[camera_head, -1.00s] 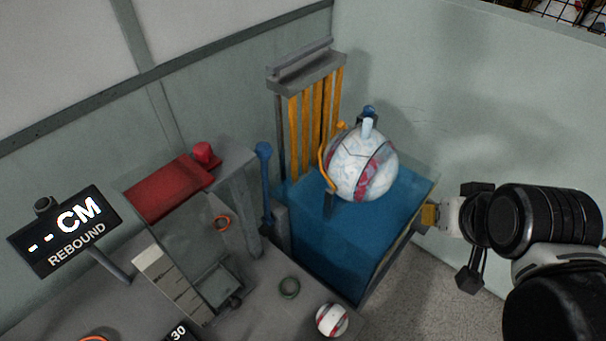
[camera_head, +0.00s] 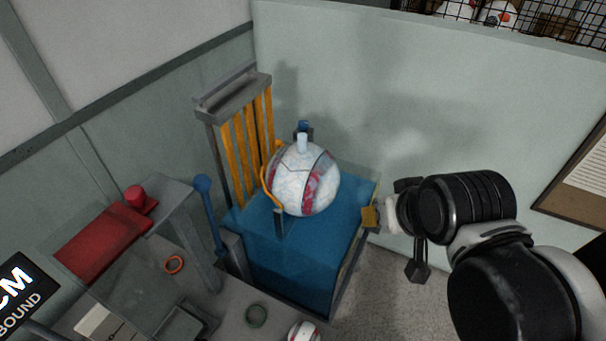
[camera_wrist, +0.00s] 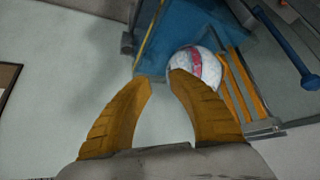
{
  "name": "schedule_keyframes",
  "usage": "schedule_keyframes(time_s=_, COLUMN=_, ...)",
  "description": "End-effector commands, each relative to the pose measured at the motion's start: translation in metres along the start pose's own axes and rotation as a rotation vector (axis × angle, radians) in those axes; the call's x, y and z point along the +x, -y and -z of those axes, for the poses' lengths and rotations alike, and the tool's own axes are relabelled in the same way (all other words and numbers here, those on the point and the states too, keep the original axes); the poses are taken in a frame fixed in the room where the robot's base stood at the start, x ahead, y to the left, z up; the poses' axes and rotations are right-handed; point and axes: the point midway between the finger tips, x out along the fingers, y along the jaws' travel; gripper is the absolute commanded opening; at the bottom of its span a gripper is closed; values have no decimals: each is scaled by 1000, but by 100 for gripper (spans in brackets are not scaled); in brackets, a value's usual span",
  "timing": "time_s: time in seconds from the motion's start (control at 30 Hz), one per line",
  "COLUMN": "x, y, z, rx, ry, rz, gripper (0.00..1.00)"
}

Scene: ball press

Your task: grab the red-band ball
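A large white ball (camera_head: 305,180) with a red band sits on the blue platform (camera_head: 290,250) of the press, beside a yellow curved piece. It also shows in the wrist view (camera_wrist: 198,65), partly behind the tip of the right finger. A smaller white ball with red (camera_head: 303,332) is cut off at the bottom edge of the head view. My gripper (camera_wrist: 161,82) is open, with nothing between its orange fingers. In the head view an orange finger (camera_head: 371,217) shows at the platform's right edge, apart from the large ball.
Yellow slats (camera_head: 247,138) stand behind the ball, and a blue lever (camera_head: 208,212) stands to its left. A wire cage (camera_head: 520,18) with balls is behind the wall.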

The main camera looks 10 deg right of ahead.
Motion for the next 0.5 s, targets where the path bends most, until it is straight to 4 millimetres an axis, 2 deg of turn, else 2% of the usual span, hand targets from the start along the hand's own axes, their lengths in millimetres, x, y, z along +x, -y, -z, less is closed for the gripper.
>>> schedule_keyframes(time_s=0.03, x=2, y=1, z=3, rx=-3, ry=-7, rz=2, gripper=40)
schedule_keyframes(time_s=0.07, x=4, y=2, z=6, rx=-5, ry=-15, rz=4, gripper=48)
schedule_keyframes(time_s=0.17, x=15, y=9, z=25, rx=-20, ry=-61, rz=17, gripper=48)
schedule_keyframes(time_s=0.4, x=61, y=44, z=95, rx=-74, ry=-268, rz=75, gripper=48)
schedule_keyframes(time_s=0.5, x=78, y=61, z=118, rx=-94, ry=-357, rz=101, gripper=48)
